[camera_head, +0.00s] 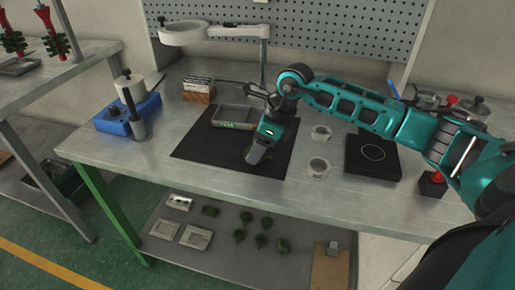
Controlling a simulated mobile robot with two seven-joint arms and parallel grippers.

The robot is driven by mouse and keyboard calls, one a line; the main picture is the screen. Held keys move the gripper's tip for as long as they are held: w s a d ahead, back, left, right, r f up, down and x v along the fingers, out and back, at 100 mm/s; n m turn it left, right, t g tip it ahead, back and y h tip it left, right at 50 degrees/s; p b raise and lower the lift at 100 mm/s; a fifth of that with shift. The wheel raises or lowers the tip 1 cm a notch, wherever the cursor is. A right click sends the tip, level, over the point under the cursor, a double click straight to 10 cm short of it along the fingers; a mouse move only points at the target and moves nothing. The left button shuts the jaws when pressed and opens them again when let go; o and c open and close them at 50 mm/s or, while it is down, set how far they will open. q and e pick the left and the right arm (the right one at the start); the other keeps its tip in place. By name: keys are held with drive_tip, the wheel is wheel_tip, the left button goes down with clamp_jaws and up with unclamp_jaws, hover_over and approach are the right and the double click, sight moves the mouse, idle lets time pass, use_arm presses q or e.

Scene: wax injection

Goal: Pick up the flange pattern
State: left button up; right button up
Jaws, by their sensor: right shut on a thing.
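My right arm reaches in from the right over the bench. My right gripper (254,157) points down, low over the black mat (200,151), just in front of the grey tray (235,117). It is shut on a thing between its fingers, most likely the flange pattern. The gripper body hides that piece, so I cannot make out its shape or whether it touches the mat. My left gripper is not in view.
A ring lamp (188,32) stands behind the mat. A blue box (123,116) is at the left. Green pieces (262,241) lie on the lower shelf.

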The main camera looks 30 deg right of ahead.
wheel_tip(320, 180, up, 19)
drive_tip(key=p, duration=0.2)
drive_tip(key=shift+r, duration=0.15)
